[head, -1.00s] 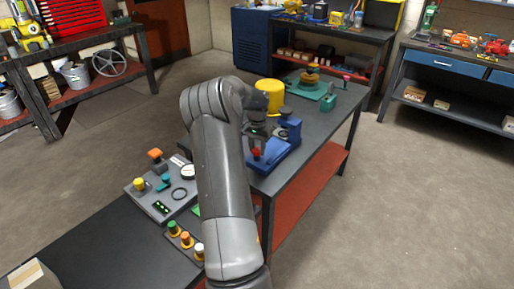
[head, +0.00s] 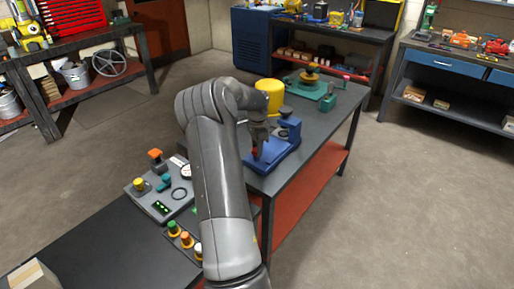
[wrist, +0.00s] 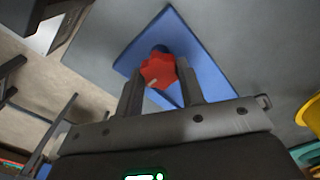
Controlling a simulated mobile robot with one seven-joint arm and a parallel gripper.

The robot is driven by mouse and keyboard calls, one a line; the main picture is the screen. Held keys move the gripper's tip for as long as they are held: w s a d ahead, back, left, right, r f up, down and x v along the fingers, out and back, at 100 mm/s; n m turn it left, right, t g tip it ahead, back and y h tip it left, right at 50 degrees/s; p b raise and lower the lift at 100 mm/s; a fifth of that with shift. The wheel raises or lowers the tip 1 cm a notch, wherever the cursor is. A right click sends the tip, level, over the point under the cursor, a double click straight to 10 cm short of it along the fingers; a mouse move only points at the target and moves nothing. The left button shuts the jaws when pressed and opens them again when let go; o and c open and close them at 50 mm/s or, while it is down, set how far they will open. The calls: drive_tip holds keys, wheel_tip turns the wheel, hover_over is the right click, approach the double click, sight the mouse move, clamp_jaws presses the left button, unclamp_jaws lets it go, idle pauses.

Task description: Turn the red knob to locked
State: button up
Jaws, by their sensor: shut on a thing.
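The red knob (wrist: 158,71) is star-shaped and sits on a blue base plate (wrist: 207,75). In the wrist view my gripper (wrist: 160,80) has one finger on each side of the knob and is shut on it. In the head view the knob (head: 255,152) shows as a small red spot on the blue fixture (head: 280,152), below my gripper (head: 258,142). My fingers and wrist hide part of it there. I cannot read any locked marking near the knob.
A yellow cylinder (head: 270,95) stands close behind my gripper on the dark bench (head: 330,125). A teal fixture (head: 308,88) is farther back. A grey control panel (head: 150,200) with buttons lies left of my arm. The floor to the right is clear.

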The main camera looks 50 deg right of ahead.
idle(0.4)
drive_tip(key=o, duration=1)
wheel_tip(320, 180, up, 11)
drive_tip(key=shift+f, duration=0.1)
drive_tip(key=shift+a, duration=0.1)
idle(0.3)
drive_tip(key=a+r+n+t, duration=0.1)
drive_tip(key=a+r+n, duration=0.35)
drive_tip(key=a, duration=0.65)
drive_tip(key=a+r+n+t, duration=0.1)
drive_tip(key=a+r+n, duration=0.3)
drive_tip(key=a, duration=0.6)
drive_tip(key=a+r+n+t, duration=0.1)
drive_tip(key=a+r+n, duration=0.2)
drive_tip(key=a+r, duration=0.55)
drive_tip(key=s+a+f+n+t, duration=0.1)
drive_tip(key=s+a+n, duration=0.3)
drive_tip(key=a, duration=0.4)
drive_tip(key=s+a+f+n, duration=0.2)
drive_tip(key=s+a+n, duration=0.2)
drive_tip(key=s+a, duration=0.2)
drive_tip(key=s+a+f+n+t, duration=0.1)
drive_tip(key=s+a+n, duration=0.3)
drive_tip(key=a, duration=0.6)
drive_tip(key=shift+s+f+t, duration=0.15)
drive_tip(key=shift+s+f, duration=0.15)
drive_tip(key=shift+s, duration=0.2)
drive_tip(key=shift+s+f+t, duration=0.15)
drive_tip(key=shift+s+f, duration=0.15)
drive_tip(key=shift+s, duration=0.2)
